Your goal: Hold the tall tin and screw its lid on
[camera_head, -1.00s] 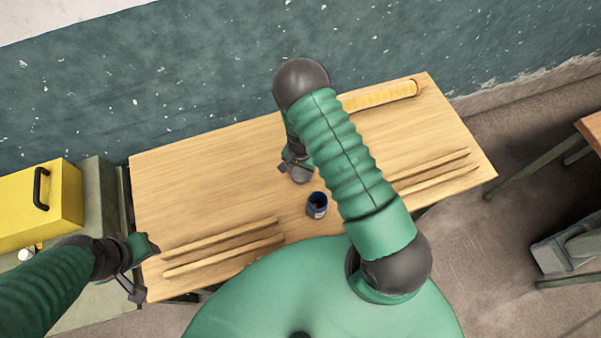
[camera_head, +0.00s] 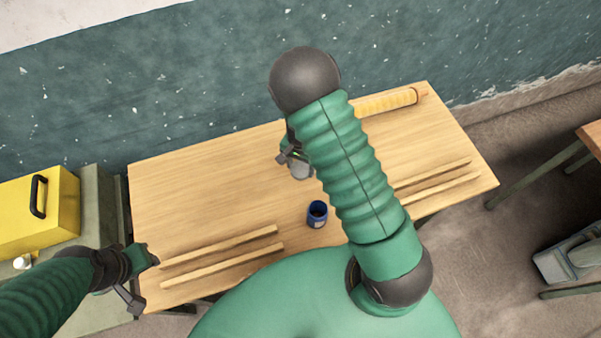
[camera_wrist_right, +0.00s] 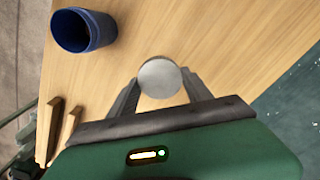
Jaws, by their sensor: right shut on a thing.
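A short blue tin (camera_head: 317,218) stands upright and open near the table's front edge, with something dark red inside. It also shows in the right wrist view (camera_wrist_right: 101,30). My right gripper (camera_wrist_right: 160,88) is shut on a grey round thing (camera_wrist_right: 160,76), seen there as a pale disc between the fingers. In the head view this grey thing (camera_head: 300,171) looks like a small cylinder behind the blue tin. I cannot tell whether it is the tall tin or its lid. My right arm hides part of the table. My left gripper (camera_head: 142,279) is open and empty at the table's left edge.
Two wooden strips (camera_head: 222,245) lie at the table's front left and two more (camera_head: 435,180) at the right. A yellow roll (camera_head: 388,102) lies at the back right. A yellow box (camera_head: 40,210) stands left of the table (camera_head: 190,190). The table's left middle is clear.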

